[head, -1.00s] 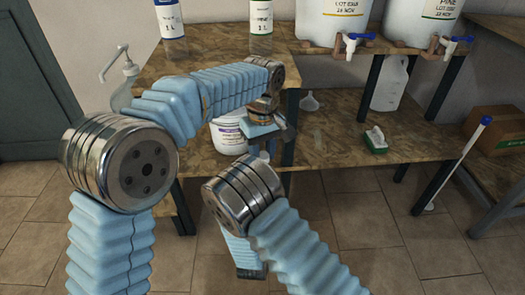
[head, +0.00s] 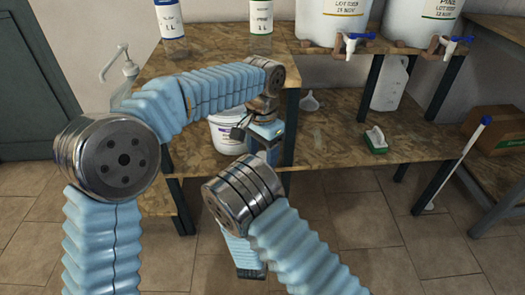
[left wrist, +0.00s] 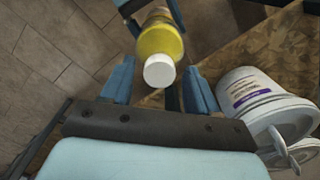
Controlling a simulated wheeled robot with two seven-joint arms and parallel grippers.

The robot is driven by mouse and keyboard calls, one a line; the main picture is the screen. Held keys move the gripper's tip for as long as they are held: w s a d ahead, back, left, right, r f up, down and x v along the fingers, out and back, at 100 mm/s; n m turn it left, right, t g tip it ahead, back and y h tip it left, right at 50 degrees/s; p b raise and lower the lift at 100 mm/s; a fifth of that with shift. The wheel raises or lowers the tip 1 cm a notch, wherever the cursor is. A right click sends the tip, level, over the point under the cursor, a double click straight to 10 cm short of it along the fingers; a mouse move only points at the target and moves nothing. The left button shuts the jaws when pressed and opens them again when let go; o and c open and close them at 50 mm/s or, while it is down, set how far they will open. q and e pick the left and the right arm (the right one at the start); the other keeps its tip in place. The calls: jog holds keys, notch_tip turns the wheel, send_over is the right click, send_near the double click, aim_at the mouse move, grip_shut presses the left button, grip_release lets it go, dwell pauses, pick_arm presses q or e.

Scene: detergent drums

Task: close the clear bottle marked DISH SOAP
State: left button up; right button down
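A bottle of yellow liquid (left wrist: 160,38) with a white cap (left wrist: 159,71) on its mouth end shows in the left wrist view. Its label is out of sight, and my arms hide the bottle in the head view. My left gripper (left wrist: 159,78) is open, its blue fingers on either side of the cap with gaps. In the head view my left gripper (head: 262,142) points down at the shelf's front. Blue fingers of my right gripper (left wrist: 152,12) flank the bottle and appear closed on its body, over the floor. My right arm mostly hides that gripper in the head view.
A white tub (head: 228,132) stands on the lower shelf (head: 330,145), close to my left gripper; it also shows in the left wrist view (left wrist: 255,98). A green-and-white brush (head: 375,139) lies farther right. A pump bottle (head: 124,75) stands left of the upper shelf.

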pick_arm(q)
jog(key=shift+r, duration=0.1)
jog(key=shift+r, duration=2.15)
jog(key=shift+r, duration=0.1)
jog(key=shift+c, duration=0.2)
notch_tip(320, 180, up, 3)
jog(key=n, duration=0.5)
jog(key=shift+r+n, duration=0.15)
jog(key=shift+n, duration=0.15)
jog(key=shift+f, duration=4.05)
jog(key=shift+c, duration=0.3)
